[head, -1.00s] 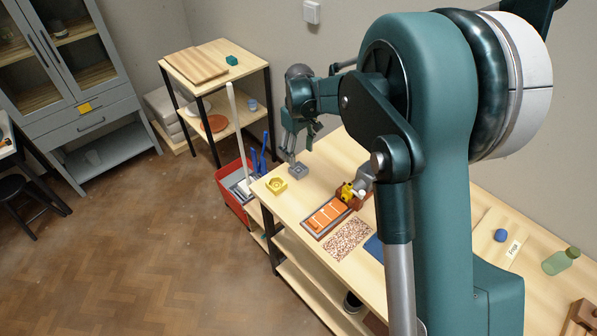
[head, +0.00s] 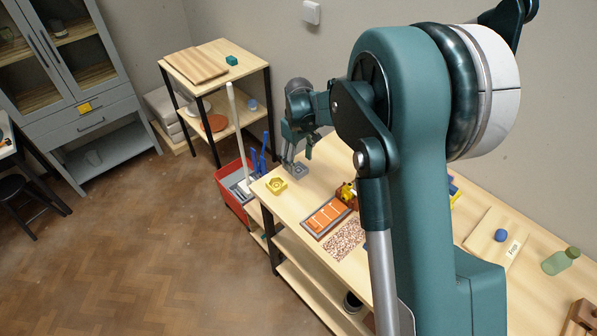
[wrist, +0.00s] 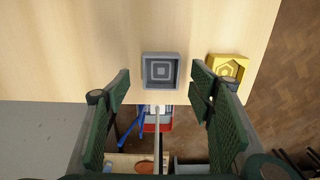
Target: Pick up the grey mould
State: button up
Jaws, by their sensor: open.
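The grey mould (head: 299,171) lies on the light wooden bench near its far left end. It is a small square block with nested square ridges, shown from above in the wrist view (wrist: 162,70). My gripper (head: 293,158) is over the mould in the head view, partly covering it. In the wrist view my gripper (wrist: 160,82) is open and empty, with one green finger to each side of the mould. The mould sits ahead of and between the fingertips. Whether the fingers touch it I cannot tell.
A yellow mould (head: 276,185) sits close by, right of the grey one in the wrist view (wrist: 228,68). An orange tile tray (head: 326,217) lies nearer on the bench. A red bucket (head: 232,185) with blue-handled tools stands beyond the bench end.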

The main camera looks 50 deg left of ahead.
aim_at(298, 170)
jog(key=shift+s+f, duration=0.1)
jog(key=shift+f, duration=1.65)
jog(key=c, duration=1)
